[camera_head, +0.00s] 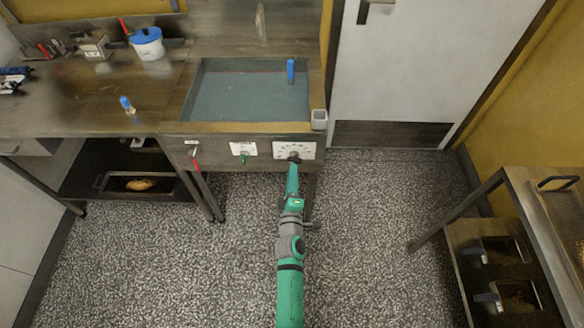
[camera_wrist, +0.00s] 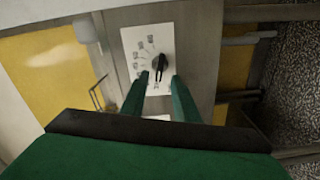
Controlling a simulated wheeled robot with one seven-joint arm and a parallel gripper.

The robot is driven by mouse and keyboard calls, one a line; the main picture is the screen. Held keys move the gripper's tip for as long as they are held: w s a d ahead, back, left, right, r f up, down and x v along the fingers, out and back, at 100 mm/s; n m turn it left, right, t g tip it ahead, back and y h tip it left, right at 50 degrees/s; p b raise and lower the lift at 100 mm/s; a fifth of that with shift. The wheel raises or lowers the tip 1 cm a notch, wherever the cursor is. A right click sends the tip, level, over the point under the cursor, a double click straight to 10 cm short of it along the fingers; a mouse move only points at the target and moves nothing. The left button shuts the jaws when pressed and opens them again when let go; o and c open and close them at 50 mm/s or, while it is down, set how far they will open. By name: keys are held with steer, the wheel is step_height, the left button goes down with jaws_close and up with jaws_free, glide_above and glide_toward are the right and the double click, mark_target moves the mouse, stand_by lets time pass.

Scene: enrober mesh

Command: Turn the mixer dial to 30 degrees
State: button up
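The mixer dial (camera_wrist: 159,62) is a black knob on a white plate (camera_wrist: 144,41) printed with small marks in an arc. In the head view the dial (camera_head: 294,157) is on the right plate of the counter's front panel. My gripper (camera_wrist: 160,76) has two green fingers, set apart with the lower end of the knob showing between their tips. I cannot tell whether either finger touches the knob. In the head view my gripper (camera_head: 293,165) reaches up to the plate and partly covers it. The exact angle of the dial is hard to read.
A green-handled control (camera_head: 243,157) and a red-handled lever (camera_head: 195,160) are on the same panel to the left. Above is a sunken basin (camera_head: 240,95) with a blue-handled item (camera_head: 290,70). A grey cup (camera_head: 319,119) sits at its right corner.

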steer(key=s, duration=0.6)
steer(key=shift+s, duration=0.4)
steer(key=s+r+m+g, duration=0.3)
steer(key=s+m, duration=0.8)
steer(key=s, duration=1.8)
steer(key=s+d+r+m, duration=0.1)
steer(key=s+r+m, duration=0.3)
steer(key=s+r, duration=0.3)
steer(key=shift+r, duration=0.15)
steer(key=shift+c, duration=0.3)
